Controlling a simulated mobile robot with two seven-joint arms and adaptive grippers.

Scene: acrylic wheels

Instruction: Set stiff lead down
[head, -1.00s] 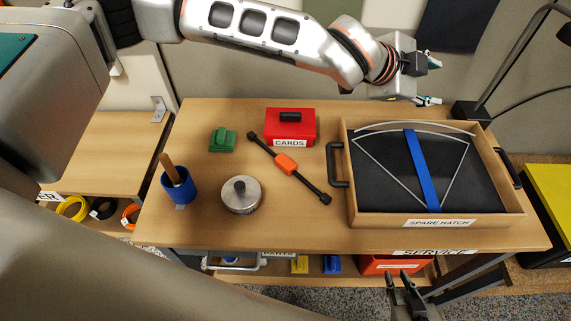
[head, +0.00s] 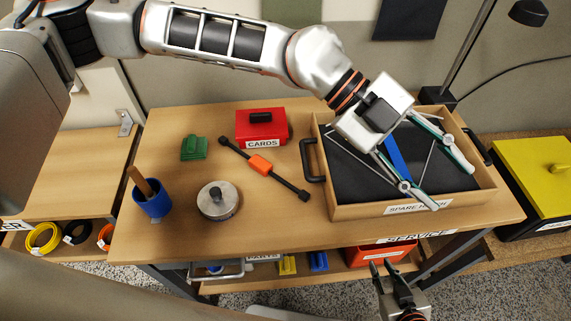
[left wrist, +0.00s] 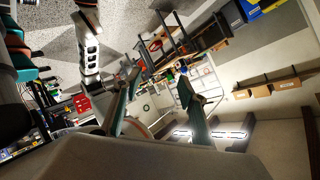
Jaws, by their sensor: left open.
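The stiff lead appears to be the black rod with an orange block in its middle (head: 261,165) and black knobs at its ends. It lies diagonally on the wooden table, clear of both grippers. My left gripper (head: 454,189) is open and empty in front of the spare hatch tray (head: 440,204) in the head view, hiding part of it; its height above the tray is hard to judge. Its spread fingers also show in the left wrist view (left wrist: 160,105), with nothing between them. My right gripper (head: 383,264) is at the bottom edge, fingers apart and empty.
A red cards box (head: 262,130), a green block (head: 194,148), a round metal weight (head: 218,203) and a blue cup (head: 153,200) stand around the rod. The tray holds a dark panel and a blue bar (head: 396,158). Bare table lies in front of the rod.

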